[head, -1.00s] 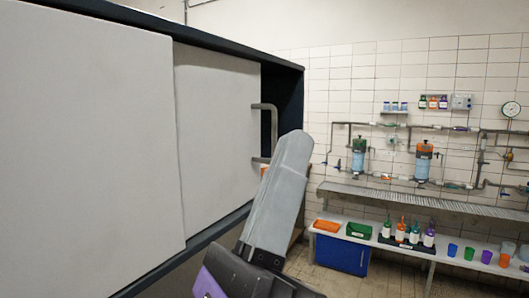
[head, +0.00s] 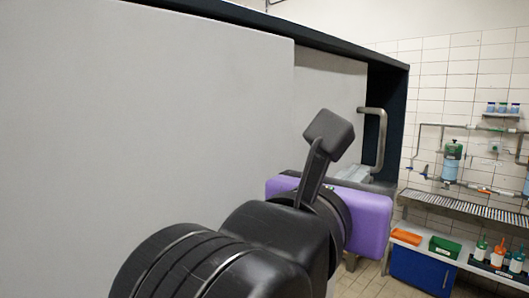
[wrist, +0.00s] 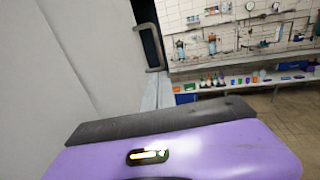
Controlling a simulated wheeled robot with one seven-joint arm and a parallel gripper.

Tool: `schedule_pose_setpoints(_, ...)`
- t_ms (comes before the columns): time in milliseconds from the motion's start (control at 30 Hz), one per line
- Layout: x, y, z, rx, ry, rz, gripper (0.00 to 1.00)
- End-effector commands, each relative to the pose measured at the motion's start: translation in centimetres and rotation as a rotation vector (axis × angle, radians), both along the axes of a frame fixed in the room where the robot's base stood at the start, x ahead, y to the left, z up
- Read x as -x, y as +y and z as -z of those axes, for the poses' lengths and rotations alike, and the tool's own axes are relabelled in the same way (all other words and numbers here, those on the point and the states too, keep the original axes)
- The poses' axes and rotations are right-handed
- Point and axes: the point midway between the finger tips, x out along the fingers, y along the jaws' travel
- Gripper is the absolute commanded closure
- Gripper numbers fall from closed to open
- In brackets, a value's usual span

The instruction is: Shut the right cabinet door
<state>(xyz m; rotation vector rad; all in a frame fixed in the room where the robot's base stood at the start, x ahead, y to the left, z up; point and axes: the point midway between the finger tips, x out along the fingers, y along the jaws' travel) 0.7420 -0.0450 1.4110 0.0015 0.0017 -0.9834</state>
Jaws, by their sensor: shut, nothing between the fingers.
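The cabinet has sliding doors. The right door (head: 330,100) is pale grey and sits behind the left door (head: 180,110) in the head view. Its bar handle (head: 379,138) is near its right edge and also shows in the wrist view (wrist: 145,45). A dark gap (head: 372,130) stands open between that edge and the right frame. My gripper (head: 357,173) has a purple body and shut light grey fingers, which also show in the wrist view (wrist: 156,93). The fingers are near the handle's lower end; I cannot tell whether they touch it.
The dark cabinet frame (head: 390,110) ends just right of the gap. Beyond it, a white bench (head: 460,262) with orange and green trays and bottles stands along the tiled wall, with pipes and a metal shelf (head: 470,208) above. Floor (wrist: 250,110) is open at right in the wrist view.

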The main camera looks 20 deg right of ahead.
Motion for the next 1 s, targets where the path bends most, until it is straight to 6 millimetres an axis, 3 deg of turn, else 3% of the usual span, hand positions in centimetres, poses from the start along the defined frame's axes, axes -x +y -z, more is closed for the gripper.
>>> schedule_pose_setpoints(533,-5.5,-8.6,-0.3,0.003,0.003,0.006,1.0)
schedule_pose_setpoints(733,-6.6,-10.1,-0.2,0.002,0.001,0.003,1.0)
schedule_pose_setpoints(1000,-6.9,-10.5,0.0,0.002,0.0,0.002,1.0)
